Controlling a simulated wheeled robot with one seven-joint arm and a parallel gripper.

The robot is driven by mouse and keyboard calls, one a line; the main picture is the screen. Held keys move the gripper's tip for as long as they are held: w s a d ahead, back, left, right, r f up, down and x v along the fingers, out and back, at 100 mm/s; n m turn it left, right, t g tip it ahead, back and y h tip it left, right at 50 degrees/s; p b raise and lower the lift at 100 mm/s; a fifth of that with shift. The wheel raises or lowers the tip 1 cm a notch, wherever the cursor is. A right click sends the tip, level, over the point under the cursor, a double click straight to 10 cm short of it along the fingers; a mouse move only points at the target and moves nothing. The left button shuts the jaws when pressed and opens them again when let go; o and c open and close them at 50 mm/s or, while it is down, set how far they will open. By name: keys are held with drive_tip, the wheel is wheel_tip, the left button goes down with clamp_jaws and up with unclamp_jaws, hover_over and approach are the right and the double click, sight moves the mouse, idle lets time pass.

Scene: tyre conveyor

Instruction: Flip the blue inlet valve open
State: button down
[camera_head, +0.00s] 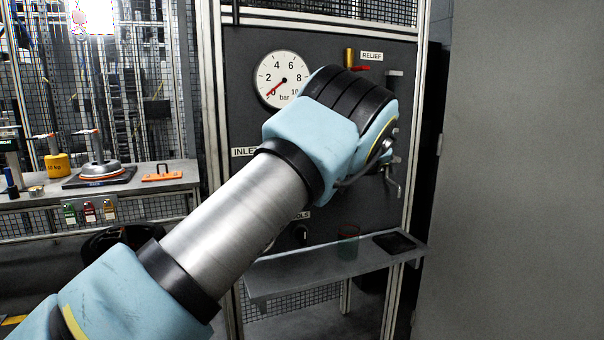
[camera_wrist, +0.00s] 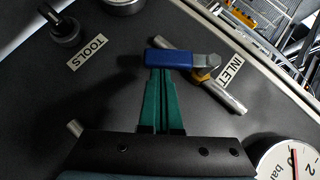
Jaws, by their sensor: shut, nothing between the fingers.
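The inlet valve shows in the wrist view. Its blue lever (camera_wrist: 170,58) lies at a slant to the steel pipe (camera_wrist: 228,97), neither in line with it nor clearly square across it. A brass-coloured body (camera_wrist: 203,74) sits where they meet, beside the INLET label (camera_wrist: 230,72). My gripper (camera_wrist: 160,72) has its green fingers shut together and empty, tips right at the lever's blue grip. I cannot tell whether they touch it. In the head view my arm hides the valve and my fingers; only part of the INLET label (camera_head: 243,152) shows.
The gauge (camera_head: 284,79) on the dark panel has its red needle near 0. The relief valve (camera_head: 350,58) has a red handle at upper right. A shelf (camera_head: 300,275) juts out below the panel. A bench (camera_head: 150,185) with weights stands at left. A grey wall (camera_head: 530,170) fills the right.

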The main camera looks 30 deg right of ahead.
drive_tip(key=shift+w+a+f+m+t+y+b, duration=0.15)
drive_tip(key=shift+a+f+m+t+y+b, duration=0.8)
drive_tip(key=shift+f+m+y, duration=0.2)
drive_tip(key=shift+w+a+f+m+t+y+b, duration=0.1)
drive_tip(key=shift+a+f+m+t+y+b, duration=0.7)
drive_tip(key=shift+f+m+y+b, duration=0.3)
drive_tip(key=shift+a+r, duration=0.1)
